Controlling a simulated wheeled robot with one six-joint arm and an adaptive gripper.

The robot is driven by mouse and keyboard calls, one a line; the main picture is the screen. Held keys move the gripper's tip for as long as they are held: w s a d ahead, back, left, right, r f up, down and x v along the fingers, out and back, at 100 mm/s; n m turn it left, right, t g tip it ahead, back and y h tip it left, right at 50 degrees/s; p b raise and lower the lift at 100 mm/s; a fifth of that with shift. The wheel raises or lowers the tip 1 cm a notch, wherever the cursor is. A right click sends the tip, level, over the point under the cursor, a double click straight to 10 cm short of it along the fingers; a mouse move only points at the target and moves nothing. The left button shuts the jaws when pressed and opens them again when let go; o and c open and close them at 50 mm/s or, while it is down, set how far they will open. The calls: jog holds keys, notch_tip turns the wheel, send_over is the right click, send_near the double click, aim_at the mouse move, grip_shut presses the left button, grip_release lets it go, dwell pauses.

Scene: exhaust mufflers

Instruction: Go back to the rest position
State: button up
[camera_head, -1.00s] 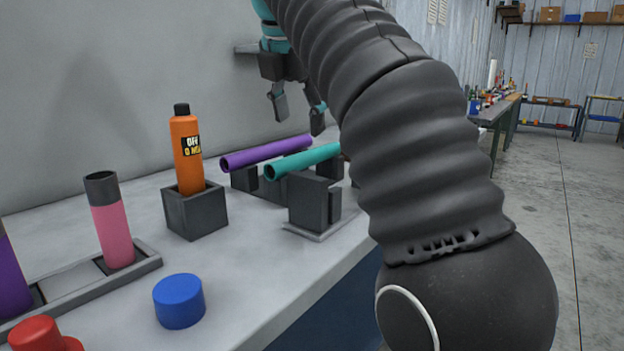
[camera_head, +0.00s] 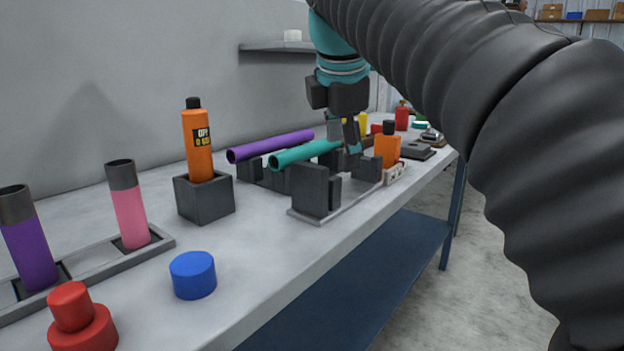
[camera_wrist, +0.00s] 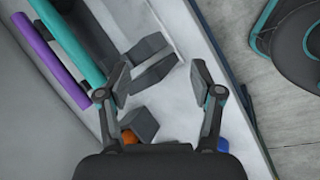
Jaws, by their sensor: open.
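My gripper (camera_head: 345,135) hangs above the workbench, behind the teal pipe's right end in the head view. In the wrist view its two fingers (camera_wrist: 162,88) are spread apart with nothing between them. A purple pipe (camera_head: 272,145) and a teal pipe (camera_head: 303,154) lie side by side on dark holder blocks (camera_head: 312,188). Part of my own arm covers the right of the head view.
On the bench (camera_head: 245,270) stand an orange bottle (camera_head: 198,150) in a dark box (camera_head: 203,197), pink (camera_head: 129,215) and purple (camera_head: 28,250) cylinders in a tray, a blue cap (camera_head: 193,275) and a red knob (camera_head: 80,322). A wall shelf (camera_head: 285,46) is behind. Free floor (camera_head: 440,290) lies right.

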jog(key=s+d+f+m, duration=0.3)
jog(key=s+f+m, duration=0.3)
jog(key=f, duration=0.4)
jog(key=s+d+f+m, duration=0.4)
jog(key=s+f+m, duration=0.3)
jog(key=f, duration=0.3)
jog(key=s+d+f+m, duration=0.4)
jog(key=s+f+m, duration=0.3)
jog(key=f, duration=0.3)
jog(key=shift+f+m+t+y, duration=0.2)
jog(key=shift+m+t+y, duration=0.15)
jog(key=shift+m, duration=0.25)
